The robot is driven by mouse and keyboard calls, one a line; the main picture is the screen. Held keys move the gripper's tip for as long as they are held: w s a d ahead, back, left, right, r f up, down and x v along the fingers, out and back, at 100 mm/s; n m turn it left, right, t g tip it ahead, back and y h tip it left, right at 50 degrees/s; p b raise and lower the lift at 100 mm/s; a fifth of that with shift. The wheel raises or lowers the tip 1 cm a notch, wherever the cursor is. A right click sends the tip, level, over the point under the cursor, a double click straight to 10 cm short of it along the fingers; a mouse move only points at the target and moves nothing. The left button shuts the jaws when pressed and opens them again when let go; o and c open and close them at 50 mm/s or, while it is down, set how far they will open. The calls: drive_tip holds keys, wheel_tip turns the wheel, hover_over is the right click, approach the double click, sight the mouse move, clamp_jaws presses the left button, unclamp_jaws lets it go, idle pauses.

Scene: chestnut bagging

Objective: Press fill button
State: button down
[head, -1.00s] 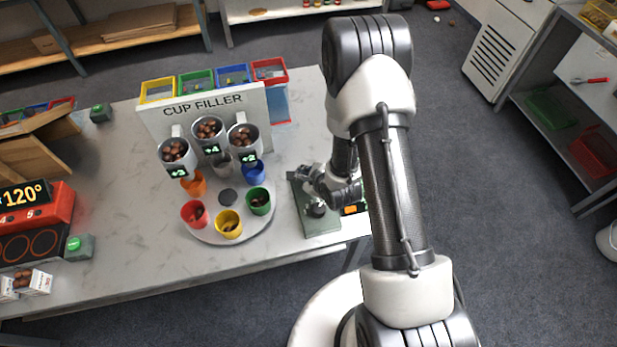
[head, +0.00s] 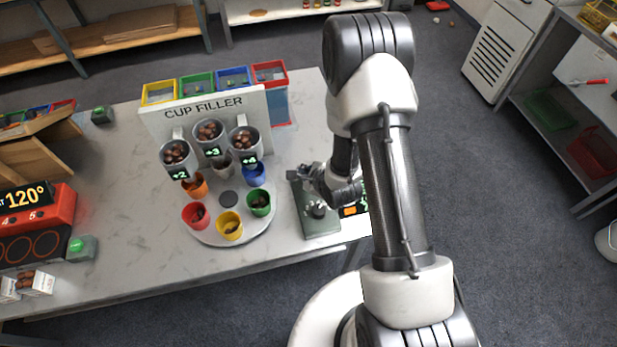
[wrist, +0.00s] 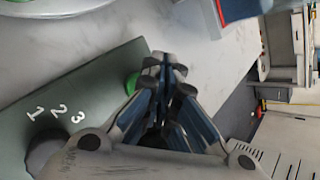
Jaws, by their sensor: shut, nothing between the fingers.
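The cup filler (head: 203,104) stands on the table with three nut-filled hoppers reading +2, +3 and +4. Its round turntable (head: 245,236) holds several coloured cups. The grey-green control box (head: 322,226) is right of it. In the wrist view the box (wrist: 95,75) shows the numbers 1, 2, 3 and a dark knob (wrist: 45,150). A green button (wrist: 131,84) sits near its edge, partly hidden by my fingers. My gripper (wrist: 166,66) is shut and empty, its fingertips close beside the button in view; contact cannot be told. My gripper (head: 308,174) is over the box's far end.
Coloured bins (head: 232,77) stand behind the filler panel. A red heater (head: 37,222) reading 120° and a grey box with a green button (head: 81,248) are at the left. The table (head: 125,180) is clear between the heater and the filler.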

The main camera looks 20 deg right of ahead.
drive_tip(key=shift+r+p, duration=1.85)
drive_tip(key=shift+r, duration=0.7)
drive_tip(key=s+d+r+n+g+h+b, duration=0.1)
drive_tip(key=s+r+n, duration=0.1)
drive_tip(key=r+n, duration=0.6)
drive_tip(key=s+d+r+n+g+h, duration=0.1)
drive_tip(key=s+d+r+n, duration=0.2)
drive_tip(key=r, duration=1)
drive_tip(key=s+a+r+n+g, duration=0.1)
drive_tip(key=s+r+n, duration=0.4)
drive_tip(key=s, duration=0.6)
drive_tip(key=s+a+r+n+g, duration=0.1)
drive_tip(key=s+a+r+n, duration=0.1)
drive_tip(key=s+r+n, duration=0.3)
drive_tip(key=s+n, duration=0.3)
drive_tip(key=s, duration=0.3)
drive_tip(key=shift+s+r+n+b, duration=0.25)
drive_tip(key=shift+r+n+b, duration=0.05)
drive_tip(key=shift+r+b, duration=0.1)
